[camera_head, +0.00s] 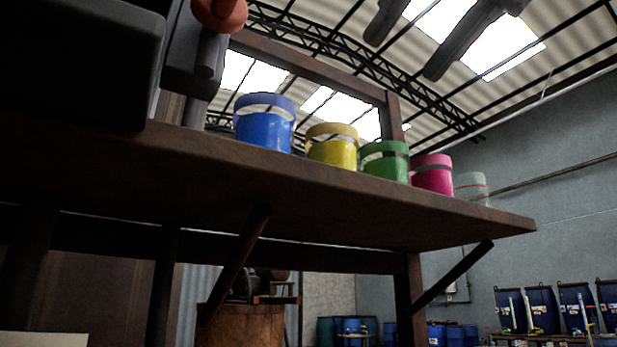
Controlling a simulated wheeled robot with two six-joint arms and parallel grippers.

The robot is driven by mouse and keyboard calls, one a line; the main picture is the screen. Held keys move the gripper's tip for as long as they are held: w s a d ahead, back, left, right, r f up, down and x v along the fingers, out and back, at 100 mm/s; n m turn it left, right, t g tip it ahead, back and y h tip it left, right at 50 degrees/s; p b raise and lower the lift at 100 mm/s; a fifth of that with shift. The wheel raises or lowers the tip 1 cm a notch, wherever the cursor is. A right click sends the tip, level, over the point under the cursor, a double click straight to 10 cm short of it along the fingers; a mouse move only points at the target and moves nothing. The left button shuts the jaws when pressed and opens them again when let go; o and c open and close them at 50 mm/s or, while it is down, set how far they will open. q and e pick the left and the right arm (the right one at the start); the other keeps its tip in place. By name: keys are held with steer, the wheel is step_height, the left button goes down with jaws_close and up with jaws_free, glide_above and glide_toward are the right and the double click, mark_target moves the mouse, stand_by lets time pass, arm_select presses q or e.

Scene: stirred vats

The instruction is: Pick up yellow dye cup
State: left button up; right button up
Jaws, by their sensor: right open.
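The yellow dye cup (333,147) stands upright on a brown wooden shelf (330,205), seen from below the shelf's edge. It is between the blue cup (264,125) on its left and the green cup (386,163) on its right. The shelf's front edge hides its base. My right gripper (402,57) shows at the top of the view as two dark fingers spread apart. It is open, with nothing between the fingers, and appears above and to the right of the yellow cup in the picture. My left gripper is not in view.
A pink cup (432,176) and a pale clear cup (471,186) continue the row to the right. A wooden frame post (392,117) rises behind the cups. A large dark shape (75,60) fills the upper left. Blue drums (541,308) stand far off at lower right.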

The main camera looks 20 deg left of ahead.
mark_target(348, 133)
steer(key=shift+h, duration=0.3)
steer(key=p+x, duration=0.8)
steer(key=x, duration=0.2)
steer(key=shift+w+a, duration=0.2)
steer(key=shift+a, duration=0.1)
steer(key=shift+w+a+f+p, duration=0.2)
steer(key=shift+w+a+p, duration=0.1)
steer(key=shift+a+p, duration=0.1)
steer(key=shift+w+a+p, duration=0.2)
steer(key=shift+a+p, duration=0.05)
steer(key=shift+p, duration=0.05)
steer(key=x, duration=0.1)
steer(key=p+x, duration=0.1)
steer(key=x, duration=0.1)
steer(key=shift+w+a+r, duration=0.2)
steer(key=shift+w+a, duration=0.15)
steer(key=shift+w+a+f, duration=0.2)
steer(key=shift+w+a, duration=0.05)
steer(key=shift+a, duration=0.05)
steer(key=shift+d, duration=0.1)
